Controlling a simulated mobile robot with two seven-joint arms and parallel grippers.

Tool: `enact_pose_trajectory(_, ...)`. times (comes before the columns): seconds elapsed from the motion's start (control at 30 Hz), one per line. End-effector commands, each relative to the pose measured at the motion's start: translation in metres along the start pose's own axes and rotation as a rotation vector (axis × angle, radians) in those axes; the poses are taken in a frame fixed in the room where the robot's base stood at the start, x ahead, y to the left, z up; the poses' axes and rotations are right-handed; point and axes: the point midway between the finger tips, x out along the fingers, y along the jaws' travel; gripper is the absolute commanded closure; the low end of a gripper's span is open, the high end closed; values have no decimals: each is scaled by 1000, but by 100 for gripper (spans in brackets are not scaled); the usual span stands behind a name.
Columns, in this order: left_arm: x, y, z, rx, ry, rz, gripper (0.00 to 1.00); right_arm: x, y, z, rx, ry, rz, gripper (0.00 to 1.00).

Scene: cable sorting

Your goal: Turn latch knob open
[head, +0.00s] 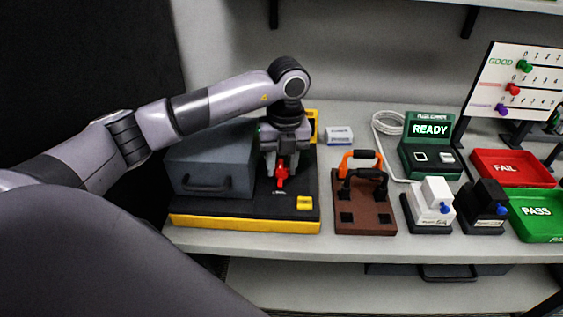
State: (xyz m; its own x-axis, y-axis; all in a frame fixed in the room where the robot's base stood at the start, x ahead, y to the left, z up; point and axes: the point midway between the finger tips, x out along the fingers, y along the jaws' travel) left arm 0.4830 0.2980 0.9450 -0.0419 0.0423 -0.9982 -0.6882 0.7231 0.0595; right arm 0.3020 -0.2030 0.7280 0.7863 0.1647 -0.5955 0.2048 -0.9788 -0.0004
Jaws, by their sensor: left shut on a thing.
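The latch knob (281,180) is a small red part standing on the black top of a yellow-edged base (245,224). My left gripper (281,167) comes down from above and is shut on the red knob. The gripper covers the knob's upper part. A grey box (211,163) with a dark handle stands on the same base, left of the gripper. A small yellow block (304,203) sits on the base's front right. My right gripper is not in view.
Right of the base lies a brown board (365,218) with orange and black handles. Farther right stand a white device (432,198), a black device (483,203), a green tester (430,150) reading READY, a red FAIL tray (513,154) and a green PASS tray (538,194).

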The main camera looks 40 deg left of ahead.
Motion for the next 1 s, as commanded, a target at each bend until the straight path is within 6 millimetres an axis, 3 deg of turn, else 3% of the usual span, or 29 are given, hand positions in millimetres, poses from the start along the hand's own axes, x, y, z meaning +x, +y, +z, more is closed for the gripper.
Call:
enact_pose_trajectory(0.17,-3,0,2,-5,-6,-4,93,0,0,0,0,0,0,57)
enact_pose_trajectory(0.2,-3,0,2,-5,-6,-4,50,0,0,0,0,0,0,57)
enact_pose_trajectory(0.23,-3,0,2,-5,-6,-4,40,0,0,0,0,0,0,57)
enact_pose_trajectory(0.27,-2,0,2,-4,-5,-3,37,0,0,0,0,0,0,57)
enact_pose_trajectory(0.6,-5,0,1,-1,-3,-2,37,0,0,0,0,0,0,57)
enact_pose_trajectory(1.0,-63,0,1,-3,-5,-4,37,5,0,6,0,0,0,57)
